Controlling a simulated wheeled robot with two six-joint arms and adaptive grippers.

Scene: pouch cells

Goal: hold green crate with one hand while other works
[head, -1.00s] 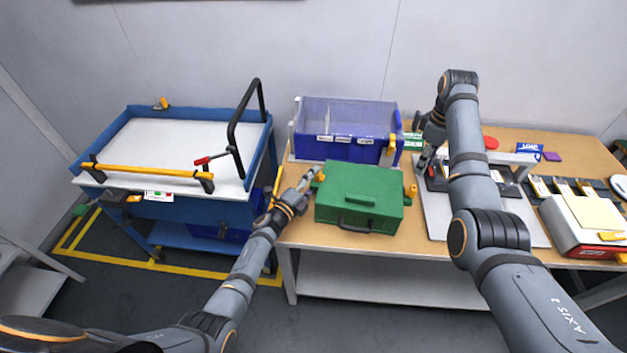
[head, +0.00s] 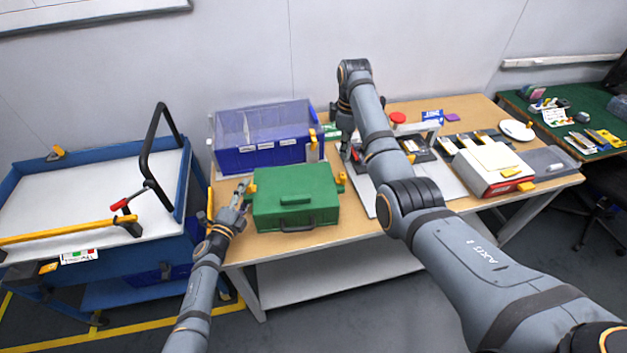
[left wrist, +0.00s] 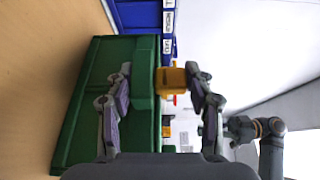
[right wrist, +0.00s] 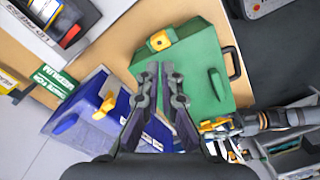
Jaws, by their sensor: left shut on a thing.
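The green crate (head: 295,190), lid closed, sits near the front edge of the wooden bench, with a dark handle in front and yellow latches at its sides. It also shows in the left wrist view (left wrist: 85,105) and right wrist view (right wrist: 200,62). My left gripper (head: 244,186) is at the crate's left side. In the left wrist view its fingers (left wrist: 160,85) straddle the crate's green rim and a yellow latch (left wrist: 172,80). My right gripper (head: 347,152) is right of the crate, partly hidden by its arm. Its fingers (right wrist: 160,72) are close together with nothing seen between them.
A blue bin (head: 262,158) with a clear upper part stands behind the crate. A fixture on a grey plate (head: 450,185) and a red-and-white device (head: 492,175) are to the right. A blue cart (head: 90,185) stands left. Little bench is free before the crate.

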